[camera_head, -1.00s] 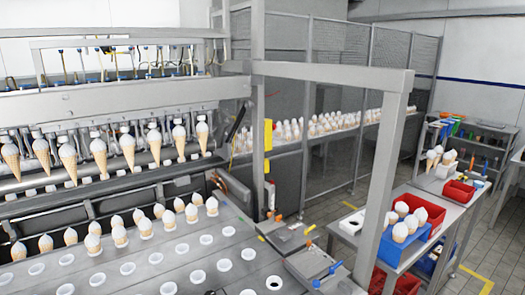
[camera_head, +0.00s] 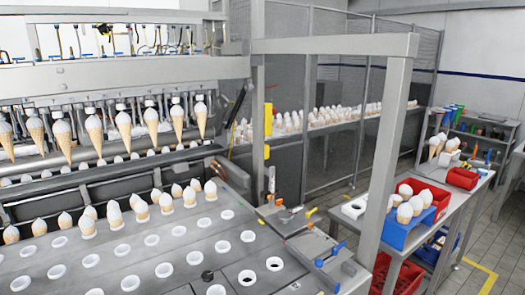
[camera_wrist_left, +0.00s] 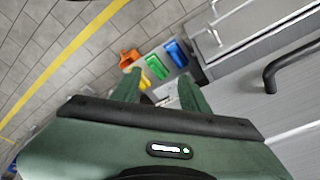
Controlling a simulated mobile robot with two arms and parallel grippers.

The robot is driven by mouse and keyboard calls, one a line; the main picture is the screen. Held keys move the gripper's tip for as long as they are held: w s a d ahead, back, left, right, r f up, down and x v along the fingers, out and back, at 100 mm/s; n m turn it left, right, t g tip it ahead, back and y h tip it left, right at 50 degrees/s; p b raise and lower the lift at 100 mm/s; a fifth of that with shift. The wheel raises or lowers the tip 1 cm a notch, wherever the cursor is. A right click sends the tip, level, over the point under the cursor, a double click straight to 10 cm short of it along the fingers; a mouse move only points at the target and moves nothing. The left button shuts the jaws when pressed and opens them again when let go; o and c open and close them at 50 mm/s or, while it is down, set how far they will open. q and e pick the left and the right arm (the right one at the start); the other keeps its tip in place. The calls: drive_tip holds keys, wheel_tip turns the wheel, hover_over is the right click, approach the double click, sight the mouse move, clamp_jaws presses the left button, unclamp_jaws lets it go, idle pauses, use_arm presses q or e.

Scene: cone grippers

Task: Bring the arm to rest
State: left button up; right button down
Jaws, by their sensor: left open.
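My left gripper (camera_wrist_left: 158,84) shows in the left wrist view as a dark green body with two fingers. The fingers stand apart with nothing between them. Beyond the fingertips are an orange item (camera_wrist_left: 129,59), a green bin (camera_wrist_left: 156,67) and a blue bin (camera_wrist_left: 177,53) over a grey tiled floor (camera_wrist_left: 45,50). Neither gripper nor arm shows in the head view. The right gripper is in no view.
In the head view, a perforated metal plate (camera_head: 130,262) carries several filled cones. More cones hang from a machine behind it. A metal post (camera_head: 385,150) stands beside a side table (camera_head: 452,200) with a blue tray (camera_head: 402,235) and red bins.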

use_arm(q)
drive_tip(key=s+a+f+b, duration=0.1)
drive_tip(key=s+f+b, duration=0.4)
drive_tip(key=s+f, duration=0.4)
drive_tip(key=s+a+f+g+b, duration=0.1)
drive_tip(key=s+f+b, duration=0.5)
drive_tip(key=f, duration=1.7)
drive_tip(key=s+a, duration=0.1)
drive_tip(key=s, duration=0.2)
drive_tip(key=shift+f+g, duration=0.3)
drive_tip(key=shift+f, duration=0.05)
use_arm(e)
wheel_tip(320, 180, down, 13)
use_arm(q)
drive_tip(key=shift+s+a, duration=0.1)
